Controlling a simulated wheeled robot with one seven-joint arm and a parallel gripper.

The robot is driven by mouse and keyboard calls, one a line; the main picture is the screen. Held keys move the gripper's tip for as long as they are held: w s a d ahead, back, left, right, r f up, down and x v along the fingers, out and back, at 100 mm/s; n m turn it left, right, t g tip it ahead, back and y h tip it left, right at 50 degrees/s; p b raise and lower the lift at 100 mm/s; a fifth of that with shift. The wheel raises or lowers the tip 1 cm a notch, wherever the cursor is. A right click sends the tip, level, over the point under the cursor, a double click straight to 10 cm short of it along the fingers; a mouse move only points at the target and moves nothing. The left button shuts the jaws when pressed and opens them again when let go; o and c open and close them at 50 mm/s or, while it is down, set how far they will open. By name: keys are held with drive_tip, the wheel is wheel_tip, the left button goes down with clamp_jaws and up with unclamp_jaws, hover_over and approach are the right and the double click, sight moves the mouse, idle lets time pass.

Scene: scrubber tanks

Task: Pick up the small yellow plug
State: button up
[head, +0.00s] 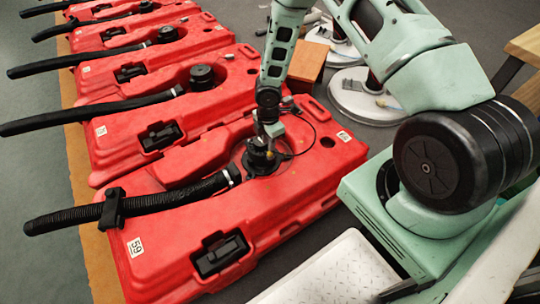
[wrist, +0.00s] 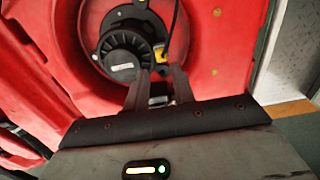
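The small yellow plug (wrist: 159,52) shows in the wrist view at the end of a thin black cable, beside the black round cap (wrist: 122,58) in the red tank's recess. My gripper (wrist: 160,72) is open, its two grey fingers pointing toward the plug. The plug appears just beyond the fingertips, with no clear grip on it. In the head view my gripper (head: 262,150) hangs low over the recess of the nearest red tank (head: 190,205) and hides most of the cap; I cannot make out the plug there clearly.
More red tanks with black hoses (head: 95,112) stand in a row behind. A black cable (head: 309,125) loops beside my gripper. A brown wooden box (head: 307,65) and white round parts (head: 362,100) lie beyond. The green floor at left is clear.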

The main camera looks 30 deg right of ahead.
drive_tip(key=f+b, duration=0.1)
drive_tip(key=f, duration=0.1)
drive_tip(key=f+b, duration=0.1)
drive_tip(key=f, duration=0.2)
drive_tip(key=shift+s+d, duration=0.15)
drive_tip(key=shift+d, duration=0.05)
drive_tip(key=shift+r, duration=0.1)
drive_tip(key=shift+c, duration=0.3)
clamp_jaws()
drive_tip(key=shift+r, duration=0.15)
wheel_tip(320, 180, up, 10)
drive_tip(key=p, duration=0.4)
